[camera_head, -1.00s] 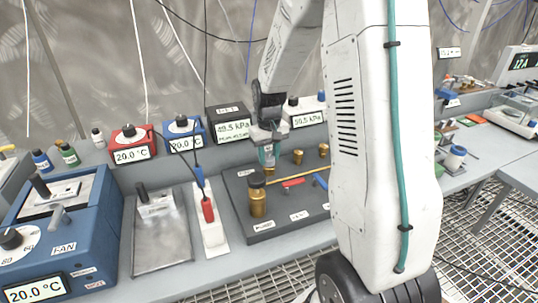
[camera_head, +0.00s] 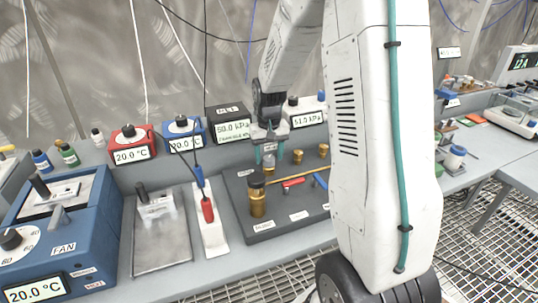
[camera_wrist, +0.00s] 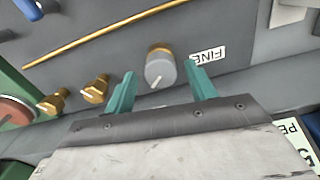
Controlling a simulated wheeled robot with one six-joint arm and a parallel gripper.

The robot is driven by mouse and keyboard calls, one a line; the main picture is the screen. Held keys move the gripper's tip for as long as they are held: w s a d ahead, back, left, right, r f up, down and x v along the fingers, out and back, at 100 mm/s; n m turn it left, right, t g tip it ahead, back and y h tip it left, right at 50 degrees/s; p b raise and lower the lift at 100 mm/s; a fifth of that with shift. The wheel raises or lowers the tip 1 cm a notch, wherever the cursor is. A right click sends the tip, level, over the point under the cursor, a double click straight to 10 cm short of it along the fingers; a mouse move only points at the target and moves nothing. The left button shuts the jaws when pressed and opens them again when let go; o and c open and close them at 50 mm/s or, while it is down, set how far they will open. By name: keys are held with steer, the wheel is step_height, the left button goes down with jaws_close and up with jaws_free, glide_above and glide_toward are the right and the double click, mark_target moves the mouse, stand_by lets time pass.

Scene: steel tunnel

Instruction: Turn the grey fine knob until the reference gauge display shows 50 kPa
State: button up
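The grey fine knob (camera_wrist: 160,70) has a pale pointer line and sits on a brass stem beside a FINE label (camera_wrist: 207,56). My gripper (camera_wrist: 160,84) is open. Its two green fingers stand either side of the knob, with a visible gap on each side. In the head view my gripper (camera_head: 269,146) is just above the grey knob (camera_head: 269,160). A black gauge box has a display (camera_head: 233,130) reading 50.0 kPa. The display to its right (camera_head: 307,118) appears to read 51.0 kPa. I cannot make out which box is labelled as the reference.
The dark panel (camera_head: 288,224) also carries a tall brass post (camera_head: 257,198), two brass knobs (camera_wrist: 75,95), a thin brass rod and red and blue handles. Red (camera_head: 130,145) and blue (camera_head: 184,136) 20.0 °C boxes stand left of the gauges. My arm hides the panel's right side.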

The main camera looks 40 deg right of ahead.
mark_target(269, 157)
step_height(269, 157, up, 8)
steer(key=shift+f, duration=0.1)
stand_by(0.6)
stand_by(0.3)
steer(key=s+a+r+n, duration=0.1)
steer(key=s+a+r, duration=0.2)
steer(key=s, duration=0.6)
steer(key=s+a+r+n+t, duration=0.1)
steer(key=s+a+r, duration=0.3)
steer(key=s+a, duration=0.4)
steer(key=s+a+r+n, duration=0.2)
steer(key=s+a, duration=0.3)
steer(key=s, duration=0.5)
steer(key=shift+s+a+r, duration=0.25)
steer(key=shift+a+r, duration=0.15)
steer(key=shift+r, duration=0.35)
